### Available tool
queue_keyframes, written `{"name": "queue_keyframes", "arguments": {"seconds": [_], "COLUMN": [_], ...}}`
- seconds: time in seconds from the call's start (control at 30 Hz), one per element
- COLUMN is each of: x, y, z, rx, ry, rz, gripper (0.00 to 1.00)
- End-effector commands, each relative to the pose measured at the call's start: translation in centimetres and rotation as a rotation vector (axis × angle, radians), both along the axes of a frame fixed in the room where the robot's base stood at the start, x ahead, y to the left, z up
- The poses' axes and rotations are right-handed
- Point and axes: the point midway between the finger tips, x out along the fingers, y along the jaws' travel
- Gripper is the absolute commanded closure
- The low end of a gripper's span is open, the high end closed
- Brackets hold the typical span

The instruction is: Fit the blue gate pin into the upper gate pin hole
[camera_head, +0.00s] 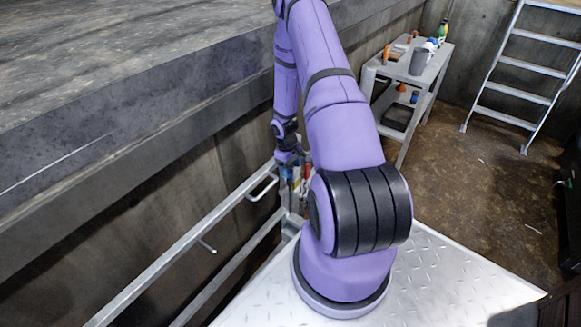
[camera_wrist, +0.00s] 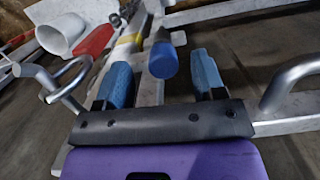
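The blue gate pin (camera_wrist: 163,60) shows in the wrist view as a short blue cylinder against a pale metal post (camera_wrist: 150,92). My gripper (camera_wrist: 162,76) has its two blue fingers spread wide, one on each side of the pin's line. I see a gap between the pin and each finger, and the gripper holds nothing. In the head view my gripper (camera_head: 289,155) is low beside the railing, just above small blue and red parts that are partly hidden by my arm. I cannot make out the upper gate pin hole in either view.
Red (camera_wrist: 95,42) and yellow (camera_wrist: 128,44) parts and a white cup-like piece (camera_wrist: 62,34) lie beyond the left finger. Bent metal handles (camera_wrist: 288,84) flank the gripper. A metal railing (camera_head: 190,240) runs along the concrete wall. A cart (camera_head: 412,68) and ladder (camera_head: 520,75) stand behind.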

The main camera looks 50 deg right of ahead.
Motion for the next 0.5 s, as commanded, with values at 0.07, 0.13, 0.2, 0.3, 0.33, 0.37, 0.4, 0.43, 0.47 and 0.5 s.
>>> {"name": "queue_keyframes", "arguments": {"seconds": [0.07, 0.13, 0.2, 0.3, 0.33, 0.37, 0.4, 0.43, 0.47, 0.5], "x": [-0.1, -0.1, -0.1, 0.0, 0.0, 0.0, 0.1, 0.2, 0.3, 0.4], "y": [0.0, 0.0, 0.0, 0.0, 0.0, 0.0, 0.0, 0.0, 0.0, -0.1], "z": [-0.1, -0.2, -0.2, 0.1, 0.3, 0.6, 1.0, 1.4, 1.8, 2.5], "rx": [0.001, 0.001, 0.002, 0.002, 0.001, 0.001, 0.000, 0.000, 0.000, -0.001], "ry": [0.001, 0.002, 0.002, 0.002, 0.001, 0.001, -0.001, -0.002, -0.002, -0.002], "rz": [-0.001, -0.001, -0.001, -0.001, -0.001, -0.001, -0.002, -0.002, -0.001, -0.001], "gripper": [0.38, 0.38, 0.38, 0.38, 0.38, 0.38, 0.38, 0.38, 0.38, 0.38]}}
